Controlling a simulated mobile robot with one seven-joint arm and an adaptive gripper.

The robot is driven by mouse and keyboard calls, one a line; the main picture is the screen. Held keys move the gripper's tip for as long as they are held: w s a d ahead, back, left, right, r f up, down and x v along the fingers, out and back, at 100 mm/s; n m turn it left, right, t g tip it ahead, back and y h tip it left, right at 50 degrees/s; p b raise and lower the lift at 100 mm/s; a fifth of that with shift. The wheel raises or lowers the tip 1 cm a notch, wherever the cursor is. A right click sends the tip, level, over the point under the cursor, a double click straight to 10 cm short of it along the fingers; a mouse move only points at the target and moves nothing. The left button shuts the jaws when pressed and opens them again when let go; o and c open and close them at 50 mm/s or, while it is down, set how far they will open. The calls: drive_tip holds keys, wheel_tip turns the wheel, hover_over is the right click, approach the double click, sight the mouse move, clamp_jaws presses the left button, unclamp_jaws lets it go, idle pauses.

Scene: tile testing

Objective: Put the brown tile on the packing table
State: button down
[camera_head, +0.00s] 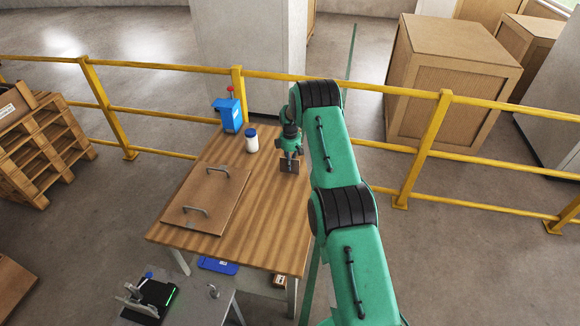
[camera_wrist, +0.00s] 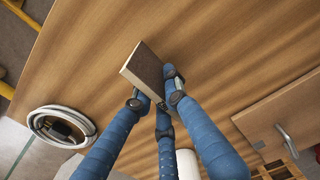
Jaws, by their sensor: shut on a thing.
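My gripper (camera_head: 290,151) is over the right back part of the wooden table (camera_head: 268,210) in the head view. It is shut on the brown tile (camera_head: 289,166), which shows as a small dark square below it. In the wrist view, my three blue fingers (camera_wrist: 157,95) hold the tile (camera_wrist: 142,68), with its brown speckled face and a pale edge showing. The tile stands tilted over the bare wood of the table (camera_wrist: 225,50). I cannot tell whether the tile touches the tabletop. Part of the tile is hidden by the fingers.
A brown board with two handles (camera_head: 208,198) lies on the table's left. A white bottle (camera_head: 252,141) and a blue device (camera_head: 229,114) stand at the back. A yellow railing (camera_head: 160,67) runs behind. The tabletop's front right is clear.

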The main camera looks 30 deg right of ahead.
drive_tip(key=shift+f, duration=0.2)
drive_tip(key=shift+f, duration=0.15)
drive_tip(key=c, duration=1.8)
unclamp_jaws()
drive_tip(key=shift+o, duration=0.2)
wheel_tip(320, 180, up, 12)
drive_tip(key=p, duration=0.1)
